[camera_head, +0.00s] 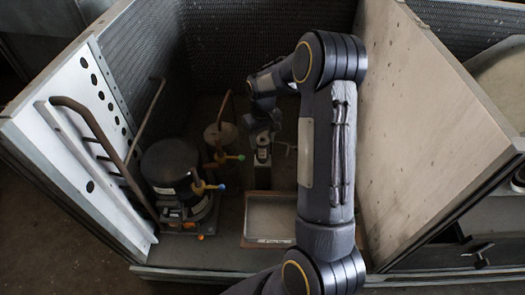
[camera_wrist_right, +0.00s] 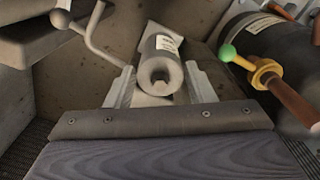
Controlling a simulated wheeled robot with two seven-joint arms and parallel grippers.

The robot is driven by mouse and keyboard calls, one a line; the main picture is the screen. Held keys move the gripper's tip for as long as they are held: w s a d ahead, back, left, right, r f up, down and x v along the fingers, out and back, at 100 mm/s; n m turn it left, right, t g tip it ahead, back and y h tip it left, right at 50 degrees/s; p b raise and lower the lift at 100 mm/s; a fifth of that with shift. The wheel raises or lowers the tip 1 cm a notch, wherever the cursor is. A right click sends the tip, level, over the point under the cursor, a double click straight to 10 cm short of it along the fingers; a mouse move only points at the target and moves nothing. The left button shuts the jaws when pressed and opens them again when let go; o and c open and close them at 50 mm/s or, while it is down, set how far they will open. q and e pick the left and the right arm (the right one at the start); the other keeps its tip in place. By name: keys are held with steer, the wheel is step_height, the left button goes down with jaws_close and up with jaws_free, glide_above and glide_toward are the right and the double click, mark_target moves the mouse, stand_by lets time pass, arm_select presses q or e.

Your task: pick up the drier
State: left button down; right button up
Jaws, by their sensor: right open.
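The drier appears to be the small grey cylinder with a white label (camera_wrist_right: 162,58), seen end-on in the right wrist view. It also shows in the head view (camera_head: 263,146), near the middle of the housing floor. My right gripper (camera_wrist_right: 159,72) is open, with one finger on each side of the cylinder. A gap shows beside each finger, and I cannot tell whether either touches it. In the head view my right gripper (camera_head: 262,122) is small and partly hidden by my arm. My left gripper is in neither view.
A black compressor (camera_head: 168,162) and a canister (camera_head: 219,136) stand left of the drier. A shallow tray (camera_head: 252,239) lies in front. A bent grey pipe (camera_wrist_right: 98,40) and a green-tipped valve (camera_wrist_right: 230,54) flank the gripper. Tall housing walls (camera_head: 425,120) enclose the space.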

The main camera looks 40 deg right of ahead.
steer(key=shift+f, duration=0.35)
steer(key=shift+r, duration=0.1)
steer(key=c, duration=0.8)
steer(key=shift+r, duration=0.1)
steer(key=shift+c, duration=0.2)
